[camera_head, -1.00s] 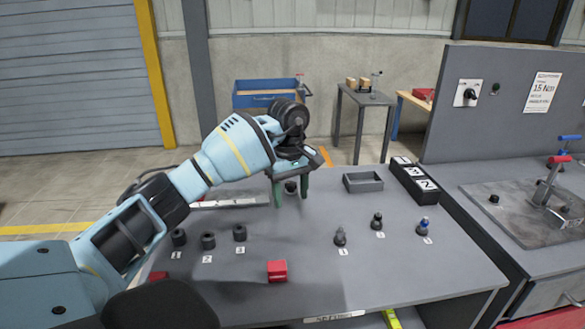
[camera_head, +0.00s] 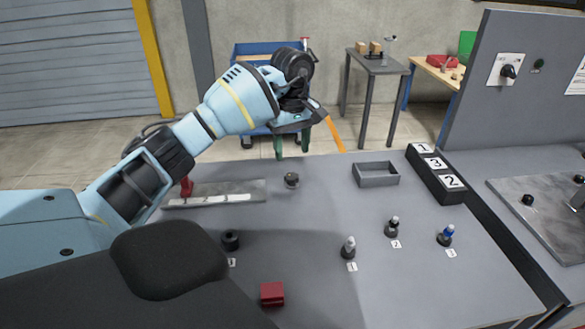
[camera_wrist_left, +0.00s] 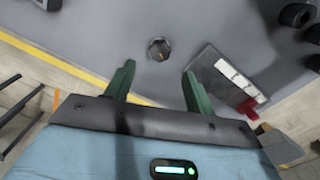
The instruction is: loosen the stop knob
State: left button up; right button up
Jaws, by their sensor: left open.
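A small dark round knob (camera_head: 291,180), which I take to be the stop knob, stands on the grey table near its far edge. It is right of a metal plate (camera_head: 245,188) with white labels and a red block (camera_head: 187,186). My left gripper (camera_head: 292,153) is open and empty, with green fingers apart. It appears above the knob, not touching it. The wrist view also shows the gripper (camera_wrist_left: 159,70). My right gripper is out of view.
A grey open tray (camera_head: 376,174) and a numbered black box (camera_head: 436,173) stand to the right. Several small numbered posts (camera_head: 348,248) stand in front. A black ring (camera_head: 230,240) and a red block (camera_head: 272,293) lie nearer. The table's middle is clear.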

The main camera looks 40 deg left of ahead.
aim_at(292, 176)
pick_arm(q)
jog(key=shift+f, duration=3.9)
jog(key=shift+c, duration=0.3)
jog(key=c, duration=0.9)
